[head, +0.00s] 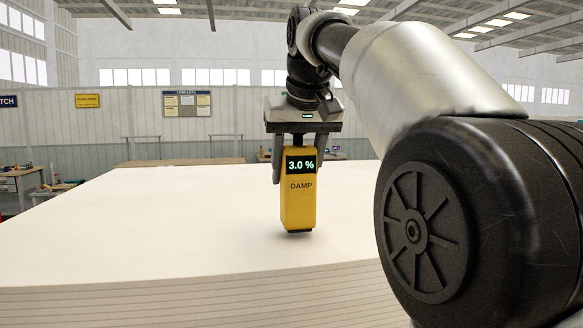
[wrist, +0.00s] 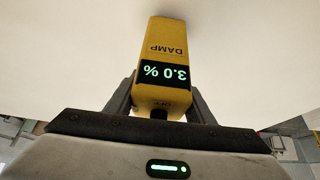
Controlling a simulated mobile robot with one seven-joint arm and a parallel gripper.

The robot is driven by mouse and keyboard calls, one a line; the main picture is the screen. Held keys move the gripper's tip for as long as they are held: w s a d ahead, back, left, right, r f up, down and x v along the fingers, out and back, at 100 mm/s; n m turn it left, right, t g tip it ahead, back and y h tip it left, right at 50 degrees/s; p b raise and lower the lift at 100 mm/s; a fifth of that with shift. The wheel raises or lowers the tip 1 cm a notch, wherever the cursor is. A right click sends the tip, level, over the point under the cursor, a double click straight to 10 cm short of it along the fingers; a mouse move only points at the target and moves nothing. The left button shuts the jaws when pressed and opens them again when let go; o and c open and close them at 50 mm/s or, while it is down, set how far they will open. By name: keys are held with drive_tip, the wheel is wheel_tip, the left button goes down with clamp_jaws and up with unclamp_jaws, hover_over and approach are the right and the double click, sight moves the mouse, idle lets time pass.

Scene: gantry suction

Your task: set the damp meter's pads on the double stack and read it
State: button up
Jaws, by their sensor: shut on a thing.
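My gripper (head: 303,170) is shut on the yellow damp meter (head: 299,208), one finger on each side of its upper part. The meter is upright, and its dark display reads 3.0 %. Its dark lower end is close to the top sheet of the pale board stack (head: 130,225); a small shadow lies under it, and I cannot clearly tell touching from a tiny gap. In the wrist view the meter (wrist: 163,70) is between my gripper's fingers (wrist: 160,100), with its display also showing 3.0 %. The pad faces are hidden beneath the meter.
The stack's layered front edge (head: 180,305) runs across the bottom of the head view. Its top is broad and bare around the meter. Behind it are a lower pale stack (head: 180,162), a workbench (head: 20,185) at left and a notice board (head: 187,104) on the wall.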

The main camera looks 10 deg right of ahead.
drive_tip(key=shift+f+b, duration=0.35)
drive_tip(key=shift+f, duration=0.25)
idle(0.7)
drive_tip(key=o, duration=1.6)
drive_tip(key=shift+o, duration=0.2)
drive_tip(key=p+v, duration=0.5)
drive_tip(key=v, duration=1.2)
drive_tip(key=s+f, duration=0.6)
drive_tip(key=f, duration=0.5)
drive_tip(key=s+f, duration=0.6)
drive_tip(key=f, duration=0.6)
drive_tip(key=s+f, duration=0.6)
drive_tip(key=f, duration=0.5)
drive_tip(key=shift+f+p, duration=0.35)
drive_tip(key=shift+f, duration=0.05)
